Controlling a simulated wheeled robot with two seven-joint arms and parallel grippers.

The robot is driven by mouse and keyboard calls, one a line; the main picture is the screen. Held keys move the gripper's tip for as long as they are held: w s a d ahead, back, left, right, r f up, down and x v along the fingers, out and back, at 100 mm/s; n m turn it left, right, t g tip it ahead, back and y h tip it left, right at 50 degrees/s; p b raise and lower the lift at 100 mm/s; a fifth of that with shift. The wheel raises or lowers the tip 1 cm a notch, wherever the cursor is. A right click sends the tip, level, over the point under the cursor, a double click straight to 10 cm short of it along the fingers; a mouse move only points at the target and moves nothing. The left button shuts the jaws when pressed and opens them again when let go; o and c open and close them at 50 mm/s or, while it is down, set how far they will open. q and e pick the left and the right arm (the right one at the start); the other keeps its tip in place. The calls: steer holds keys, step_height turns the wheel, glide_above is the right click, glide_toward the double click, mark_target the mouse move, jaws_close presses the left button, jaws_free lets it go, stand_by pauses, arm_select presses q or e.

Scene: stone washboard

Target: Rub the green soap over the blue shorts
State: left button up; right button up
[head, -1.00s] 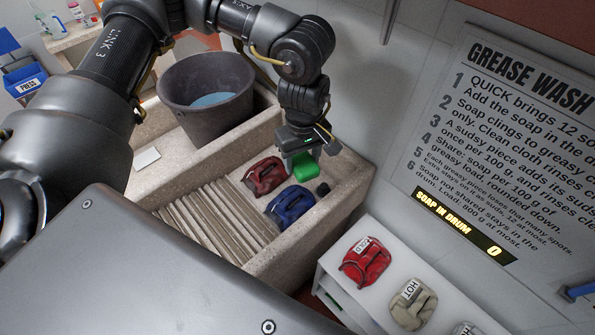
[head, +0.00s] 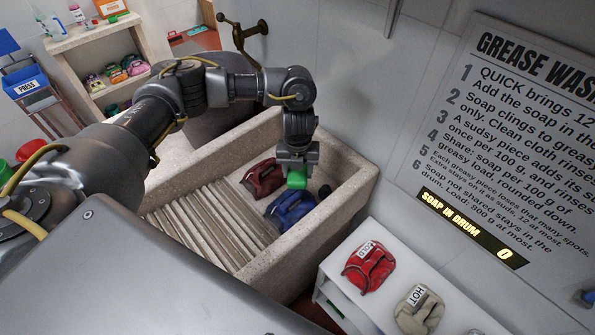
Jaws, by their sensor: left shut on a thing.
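The green soap (head: 297,179) is between the fingers of my left gripper (head: 297,170), which is shut on it. The blue shorts (head: 291,208) lie folded on the flat part of the stone washboard trough, just below the soap in the picture. The soap is at their upper edge; I cannot tell whether it touches them. Red folded clothing (head: 264,178) lies beside the blue shorts on the left. My right gripper is not in view.
The trough's ribbed slope (head: 205,225) is bare. A small dark object (head: 325,191) lies right of the soap. The stone rim (head: 345,205) stands up around the trough. A white shelf (head: 335,262) holds red and beige clothing outside it.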

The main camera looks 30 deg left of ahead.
arm_select(q)
steer(key=shift+f, duration=0.1)
steer(key=b, duration=0.7)
glide_above(298, 194)
step_height(298, 194, down, 7)
steer(key=shift+r, duration=0.1)
steer(key=shift+f, duration=0.2)
steer(key=shift+f+b, duration=0.75)
steer(key=shift+f, duration=0.1)
stand_by(0.3)
